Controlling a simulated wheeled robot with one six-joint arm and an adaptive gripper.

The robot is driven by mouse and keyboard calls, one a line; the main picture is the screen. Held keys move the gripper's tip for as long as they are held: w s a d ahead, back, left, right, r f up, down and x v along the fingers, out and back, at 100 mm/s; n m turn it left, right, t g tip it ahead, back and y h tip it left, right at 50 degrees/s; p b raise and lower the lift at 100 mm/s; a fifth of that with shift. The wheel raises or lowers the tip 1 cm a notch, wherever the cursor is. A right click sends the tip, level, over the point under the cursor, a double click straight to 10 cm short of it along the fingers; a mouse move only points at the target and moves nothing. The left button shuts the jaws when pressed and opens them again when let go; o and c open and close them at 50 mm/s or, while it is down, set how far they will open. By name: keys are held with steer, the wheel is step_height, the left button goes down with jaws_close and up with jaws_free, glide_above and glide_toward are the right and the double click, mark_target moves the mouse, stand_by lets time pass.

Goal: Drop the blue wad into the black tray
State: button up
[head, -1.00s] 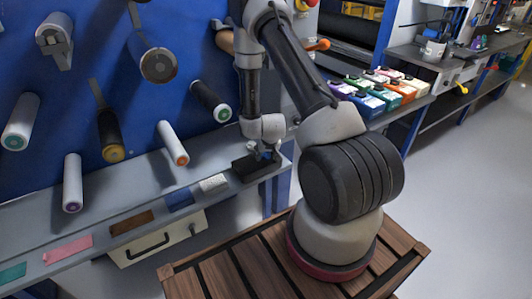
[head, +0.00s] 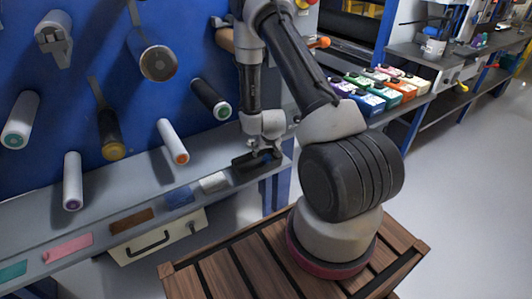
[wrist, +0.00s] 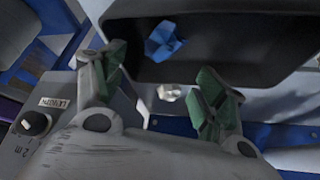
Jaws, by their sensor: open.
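The blue wad (wrist: 165,41) is a small crumpled lump lying inside the black tray (wrist: 235,42) in the wrist view, apart from my fingers. My gripper (wrist: 165,92) is open, with its green-padded fingers wide apart and nothing between them. In the head view the black tray (head: 242,165) sits at the right end of the grey shelf. My gripper (head: 262,149) is just above the tray there. The wad is too small and partly hidden to make out clearly in the head view.
Several rollers, such as an orange-ended white one (head: 173,142), stick out from the blue wall left of my arm. Coloured boxes (head: 370,103) stand on the bench to the right.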

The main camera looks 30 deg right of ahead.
steer(key=s+a+r+n+y, duration=0.1)
steer(key=s+a+r, duration=0.15)
steer(key=r, duration=0.75)
steer(key=s+a+r, duration=0.2)
steer(key=s+r, duration=0.2)
steer(key=r, duration=0.6)
steer(key=s+a+r+n+y, duration=0.1)
steer(key=s+a+r, duration=0.25)
steer(key=r, duration=0.65)
steer(key=s+r+n, duration=0.1)
steer(key=s+r, duration=0.6)
steer(key=s, duration=0.3)
steer(key=s+r+n+g, duration=0.1)
steer(key=s+r, duration=0.5)
steer(key=s, duration=0.5)
steer(key=shift+r, duration=0.4)
